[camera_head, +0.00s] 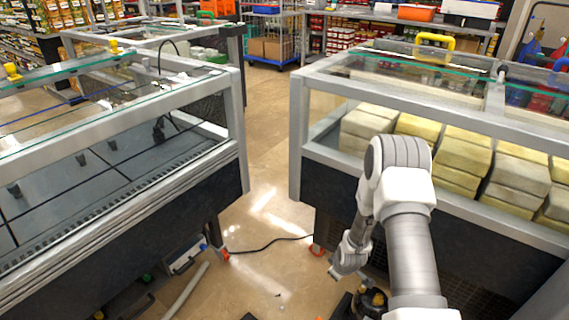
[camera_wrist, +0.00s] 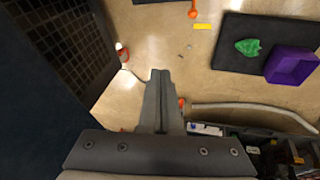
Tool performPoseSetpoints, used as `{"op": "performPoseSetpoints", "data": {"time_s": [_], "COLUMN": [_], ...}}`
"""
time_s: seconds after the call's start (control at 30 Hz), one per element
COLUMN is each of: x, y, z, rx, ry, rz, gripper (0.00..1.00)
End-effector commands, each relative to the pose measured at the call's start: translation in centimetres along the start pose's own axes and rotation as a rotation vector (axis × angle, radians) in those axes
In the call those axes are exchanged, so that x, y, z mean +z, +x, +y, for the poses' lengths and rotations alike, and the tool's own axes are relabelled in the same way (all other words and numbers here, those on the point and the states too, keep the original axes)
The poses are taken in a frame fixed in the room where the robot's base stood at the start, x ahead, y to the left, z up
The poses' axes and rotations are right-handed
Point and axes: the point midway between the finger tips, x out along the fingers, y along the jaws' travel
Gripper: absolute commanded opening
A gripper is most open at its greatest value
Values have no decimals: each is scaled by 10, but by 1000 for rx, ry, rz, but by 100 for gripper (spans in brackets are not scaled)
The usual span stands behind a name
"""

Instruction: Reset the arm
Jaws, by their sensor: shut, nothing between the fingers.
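My arm reaches down in front of the right-hand display case in the head view. My gripper (camera_head: 334,276) hangs low over the floor there, and only its end shows small. In the wrist view my gripper (camera_wrist: 160,74) has its two fingers together, with nothing between them. The fingers point over bare floor and touch nothing that I can see.
Glass-topped cases stand left (camera_head: 120,190) and right (camera_head: 470,125), with an open aisle (camera_head: 262,170) between. A black cable (camera_head: 270,243) crosses the floor. The wrist view shows a dark mat (camera_wrist: 240,65) with a green piece (camera_wrist: 248,47) and purple bin (camera_wrist: 292,66).

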Motion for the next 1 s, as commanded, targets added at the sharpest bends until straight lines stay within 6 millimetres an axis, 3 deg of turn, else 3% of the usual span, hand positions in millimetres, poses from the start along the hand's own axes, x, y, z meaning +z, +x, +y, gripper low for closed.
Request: {"op": "performPoseSetpoints", "data": {"time_s": [0.03,0.2,0.5,0.77,1.0], "x": [-12,-37,-64,-66,-53], "y": [-22,-88,-208,-308,-390], "z": [12,34,52,45,24], "rx": [12,31,62,82,92], "ry": [18,85,214,331,443], "rz": [5,3,10,23,42], "gripper": [0,0,0,0,0]}}
